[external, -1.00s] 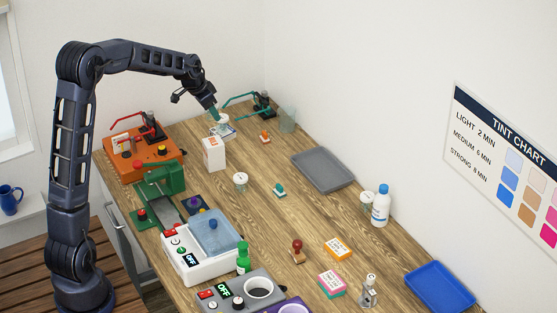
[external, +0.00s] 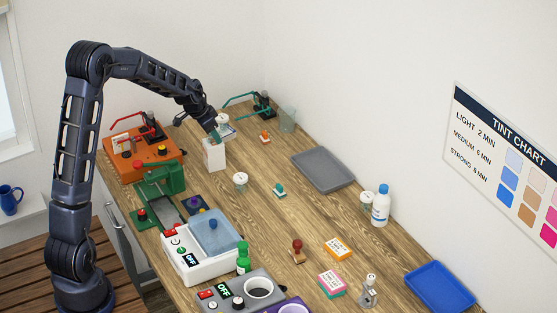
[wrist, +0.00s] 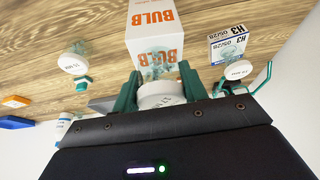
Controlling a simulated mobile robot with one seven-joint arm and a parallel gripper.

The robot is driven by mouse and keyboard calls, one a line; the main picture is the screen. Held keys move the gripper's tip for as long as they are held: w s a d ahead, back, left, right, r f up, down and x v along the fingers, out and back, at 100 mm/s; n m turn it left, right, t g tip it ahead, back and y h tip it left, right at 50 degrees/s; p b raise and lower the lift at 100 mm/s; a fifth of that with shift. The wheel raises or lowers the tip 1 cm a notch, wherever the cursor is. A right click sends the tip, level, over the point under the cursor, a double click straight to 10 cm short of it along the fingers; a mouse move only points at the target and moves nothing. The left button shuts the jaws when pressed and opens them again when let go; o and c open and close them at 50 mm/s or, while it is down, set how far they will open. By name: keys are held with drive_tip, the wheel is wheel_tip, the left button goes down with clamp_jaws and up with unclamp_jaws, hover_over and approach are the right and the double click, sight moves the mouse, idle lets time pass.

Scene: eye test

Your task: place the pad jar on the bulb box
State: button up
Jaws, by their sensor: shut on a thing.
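The bulb box (external: 214,155) is a white upright carton on the bench; in the wrist view it shows orange BULB lettering (wrist: 155,32). My gripper (external: 214,134) is just above the box top. In the wrist view its teal fingers (wrist: 160,90) are shut on a clear jar with a white lid (wrist: 162,96) and bluish-green contents. The lid's lettering is too unclear for me to confirm it is the pad jar. The held jar overlaps the box in that view; I cannot tell whether they touch. In the external view the jar is mostly hidden by the fingers.
Similar white-lidded jars stand right of the bulb box (external: 240,182), behind it at a small carton (external: 222,119), and by a white bottle (external: 380,206). An orange lamp station (external: 150,163) is left of the box. A grey tray (external: 322,170) lies to the right. Bench between is fairly clear.

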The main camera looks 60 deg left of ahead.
drive_tip(key=shift+f, duration=0.15)
drive_tip(key=o, duration=1)
drive_tip(key=v, duration=1.2)
